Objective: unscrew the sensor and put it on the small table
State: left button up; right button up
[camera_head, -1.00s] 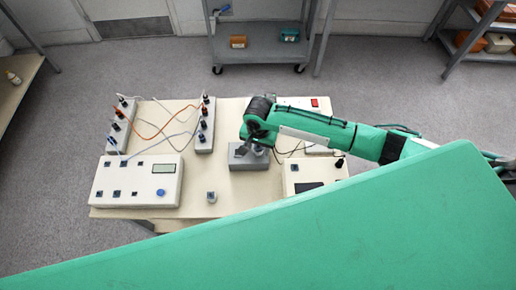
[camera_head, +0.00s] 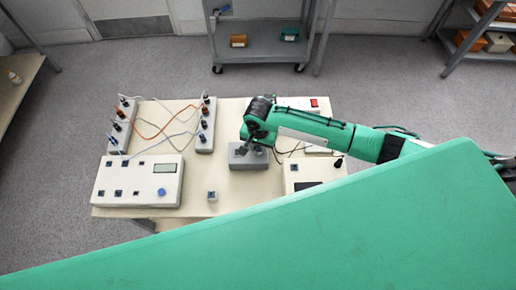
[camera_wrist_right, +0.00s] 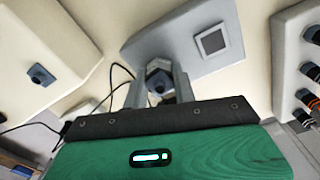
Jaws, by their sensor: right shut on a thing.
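The sensor (camera_wrist_right: 158,70) is a small dark metal hexagonal piece over the grey block in the right wrist view. My right gripper (camera_wrist_right: 160,84) is shut on it, with one finger on each side. In the head view my right gripper (camera_head: 257,148) points down at the grey block (camera_head: 245,162), which also shows in the wrist view (camera_wrist_right: 178,30) with a square screen. The gripper hides the sensor there, and I cannot tell whether sensor and block touch. The beige table (camera_head: 190,212) carries the block. My left gripper is not in view.
A white console (camera_head: 137,190), two terminal strips with cables, and another white box (camera_head: 305,172) surround the block. A small cube-like piece (camera_head: 212,196) stands near the front edge, with bare tabletop around it. A grey cart (camera_head: 262,55) stands behind.

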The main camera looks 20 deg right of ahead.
jog(key=shift+n+p, duration=0.4)
jog(key=shift+n, duration=0.5)
jog(key=shift+n+p, duration=0.4)
jog(key=shift+n, duration=0.6)
jog(key=shift+n+p, duration=0.3)
jog(key=shift+n, duration=0.4)
jog(key=shift+n+p, duration=0.35)
jog(key=shift+n, duration=1.05)
jog(key=n+p, duration=0.1)
jog(key=n, duration=0.2)
jog(key=shift+s, duration=0.1)
jog(key=shift+f+n, duration=0.1)
jog(key=shift+n, duration=0.4)
